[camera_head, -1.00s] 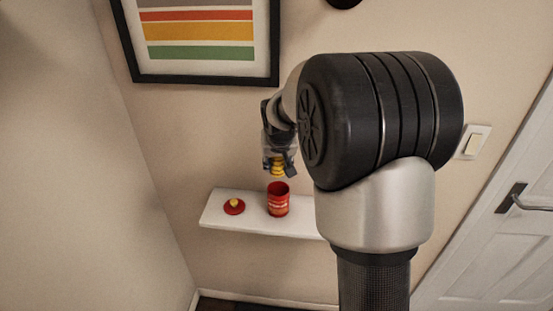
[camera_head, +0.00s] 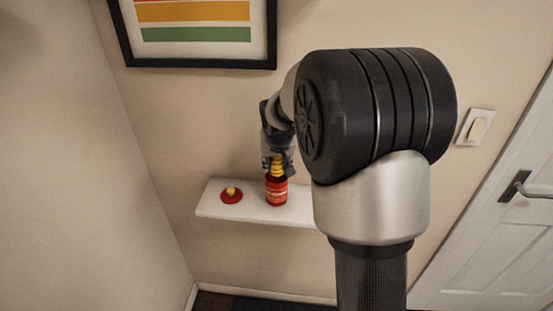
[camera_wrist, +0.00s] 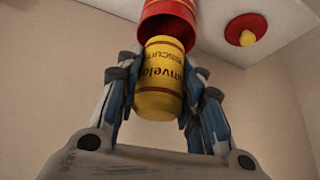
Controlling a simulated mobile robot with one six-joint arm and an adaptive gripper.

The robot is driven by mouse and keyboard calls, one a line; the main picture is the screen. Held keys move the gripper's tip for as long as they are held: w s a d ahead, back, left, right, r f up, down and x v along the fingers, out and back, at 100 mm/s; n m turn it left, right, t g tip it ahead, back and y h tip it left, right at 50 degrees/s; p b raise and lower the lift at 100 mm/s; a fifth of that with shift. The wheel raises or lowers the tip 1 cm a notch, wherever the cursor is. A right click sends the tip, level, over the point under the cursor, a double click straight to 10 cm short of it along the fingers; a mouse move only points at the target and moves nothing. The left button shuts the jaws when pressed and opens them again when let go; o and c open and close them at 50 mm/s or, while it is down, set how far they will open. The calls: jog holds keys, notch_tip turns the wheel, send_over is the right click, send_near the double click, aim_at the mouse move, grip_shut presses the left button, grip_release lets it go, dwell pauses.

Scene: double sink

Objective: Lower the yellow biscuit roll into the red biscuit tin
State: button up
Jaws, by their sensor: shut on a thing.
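My gripper (camera_head: 277,169) is shut on the yellow biscuit roll (camera_head: 278,162), with a finger on each side of it. In the wrist view the roll (camera_wrist: 160,78) shows dark lettering and red-brown bands. The red biscuit tin (camera_head: 276,190) stands upright and open on the shelf, directly below the roll. In the wrist view the roll's far end overlaps the mouth of the tin (camera_wrist: 168,10). The roll's lower end is at the tin's mouth; how far inside it is, I cannot tell. My fingers partly hide the roll and the tin's rim.
A red lid with a yellow knob (camera_head: 231,196) lies on the white shelf (camera_head: 245,211), left of the tin. The wall is close behind the shelf. A framed striped picture (camera_head: 196,64) hangs above. A light switch (camera_head: 475,128) and a door are at the right.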

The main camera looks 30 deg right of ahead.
aim_at(277, 174)
jog(key=shift+f+b, duration=1)
jog(key=shift+f, duration=0.5)
jog(key=shift+s+a+f+b, duration=0.1)
jog(key=shift+s+f+b, duration=0.45)
jog(key=shift+f, duration=0.3)
jog(key=shift+w, duration=0.1)
jog(key=o, duration=1.2)
jog(key=shift+w+f, duration=0.15)
jog(key=shift+w, duration=0.15)
jog(key=v, duration=1.2)
jog(key=shift+w+r, duration=0.15)
jog(key=shift+r, duration=0.25)
